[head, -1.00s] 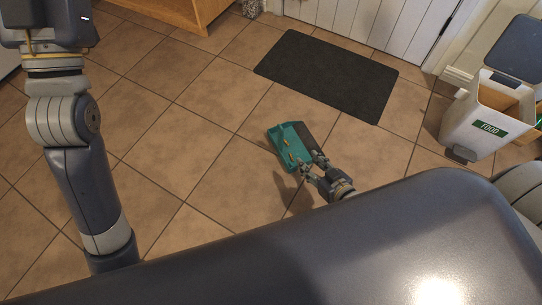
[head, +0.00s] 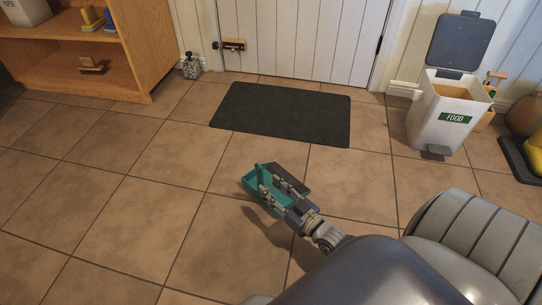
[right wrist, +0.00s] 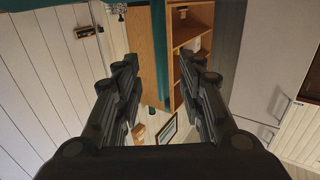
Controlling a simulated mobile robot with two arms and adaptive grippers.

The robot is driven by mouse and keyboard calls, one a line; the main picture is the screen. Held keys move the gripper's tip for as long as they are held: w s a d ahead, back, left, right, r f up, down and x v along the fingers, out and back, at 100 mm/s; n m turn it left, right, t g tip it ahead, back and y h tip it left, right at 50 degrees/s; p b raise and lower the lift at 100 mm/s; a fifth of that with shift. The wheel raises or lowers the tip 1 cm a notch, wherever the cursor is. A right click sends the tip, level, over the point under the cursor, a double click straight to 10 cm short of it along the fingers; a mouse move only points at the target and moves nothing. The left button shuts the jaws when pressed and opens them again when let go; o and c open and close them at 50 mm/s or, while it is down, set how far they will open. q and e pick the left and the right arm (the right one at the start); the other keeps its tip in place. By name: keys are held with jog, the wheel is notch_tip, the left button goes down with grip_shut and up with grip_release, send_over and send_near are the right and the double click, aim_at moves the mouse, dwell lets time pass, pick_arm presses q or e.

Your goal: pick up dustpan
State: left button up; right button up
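The teal dustpan (head: 259,198) is low in the middle of the head view, over the tile floor, with a shadow to its left. A dark flat part (head: 318,178) shows at its right. My right gripper (head: 272,189) is at the dustpan, its fingers overlapping it. In the right wrist view, a narrow teal strip (right wrist: 161,45) of it runs between the two fingers (right wrist: 160,85), with gaps on both sides, so the gripper looks open. Whether the pan touches the floor is hard to tell. My left gripper is out of view.
A dark mat (head: 280,113) lies before the white door (head: 300,35). A wooden shelf (head: 140,55) stands at the left, a white FOOD bin (head: 436,105) at the right. A yellow and black item (head: 530,150) is at the right edge. The floor at left is clear.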

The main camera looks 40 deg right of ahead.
aim_at(263, 183)
jog(key=w+b, duration=0.2)
jog(key=w, duration=0.1)
jog(key=w+b, duration=0.1)
jog(key=b, duration=0.1)
jog(key=shift+w+a+f, duration=0.25)
jog(key=shift+w+a, duration=0.1)
jog(key=shift+w, duration=0.05)
jog(key=shift+w+r, duration=0.15)
jog(key=shift+w, duration=0.25)
jog(key=shift+c, duration=0.6)
grip_shut()
